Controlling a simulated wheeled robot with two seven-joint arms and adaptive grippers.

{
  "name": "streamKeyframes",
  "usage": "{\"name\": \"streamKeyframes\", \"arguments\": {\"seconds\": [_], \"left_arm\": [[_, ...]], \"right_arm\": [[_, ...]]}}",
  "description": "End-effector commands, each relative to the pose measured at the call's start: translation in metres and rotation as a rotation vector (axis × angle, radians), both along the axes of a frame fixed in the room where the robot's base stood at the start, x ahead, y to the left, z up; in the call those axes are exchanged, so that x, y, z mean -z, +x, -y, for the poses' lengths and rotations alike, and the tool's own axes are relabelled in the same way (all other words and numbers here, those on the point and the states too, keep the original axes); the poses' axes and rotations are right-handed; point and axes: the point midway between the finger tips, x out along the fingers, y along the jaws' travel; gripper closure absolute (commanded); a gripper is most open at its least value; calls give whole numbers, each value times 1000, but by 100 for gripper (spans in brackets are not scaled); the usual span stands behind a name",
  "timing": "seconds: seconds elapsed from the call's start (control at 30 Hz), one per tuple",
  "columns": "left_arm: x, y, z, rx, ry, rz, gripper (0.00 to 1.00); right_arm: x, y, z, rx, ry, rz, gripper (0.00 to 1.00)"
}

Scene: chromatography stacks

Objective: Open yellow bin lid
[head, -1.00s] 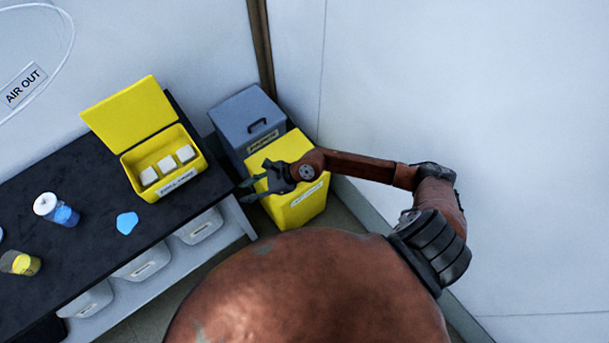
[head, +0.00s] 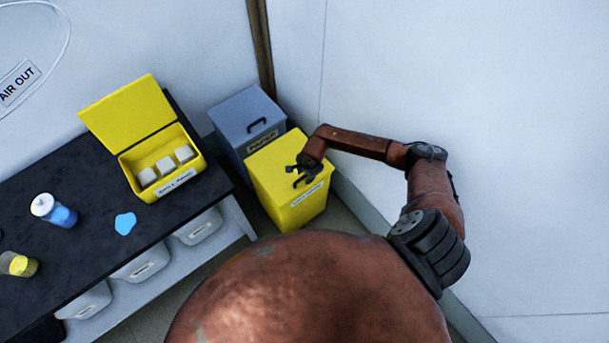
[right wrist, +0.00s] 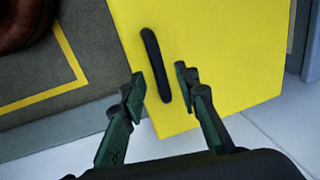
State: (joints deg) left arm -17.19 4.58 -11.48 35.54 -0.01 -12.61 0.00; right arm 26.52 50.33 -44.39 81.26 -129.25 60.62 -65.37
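The yellow bin (head: 285,180) stands on the floor at the right end of the dark bench, its lid flat and closed. In the right wrist view its yellow lid (right wrist: 220,60) fills the upper middle, with a dark bar handle (right wrist: 155,65) on it. My right gripper (head: 298,178) is over the lid. In the right wrist view its two fingers (right wrist: 158,88) are apart, with the lower end of the handle between them in the picture. I cannot tell whether they touch it. My left gripper is not in view.
A grey bin (head: 245,110) with a handle stands directly behind the yellow one. A dark bench (head: 85,220) at left carries an open yellow box (head: 150,195) with white blocks, bottles and a blue spill. The wall is close at right.

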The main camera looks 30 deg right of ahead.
Motion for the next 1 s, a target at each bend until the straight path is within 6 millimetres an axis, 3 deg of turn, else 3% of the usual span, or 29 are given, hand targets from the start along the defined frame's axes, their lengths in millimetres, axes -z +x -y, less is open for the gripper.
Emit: {"name": "streamKeyframes", "arguments": {"seconds": [0.37, 0.77, 1.0], "left_arm": [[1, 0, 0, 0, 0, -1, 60], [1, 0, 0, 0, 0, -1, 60], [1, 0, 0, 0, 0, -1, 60]], "right_arm": [[5, 1, -1, 1, 1, 1, 72], [5, 1, -1, 1, 1, 1, 99], [5, 1, -1, 1, 1, 1, 100]]}}
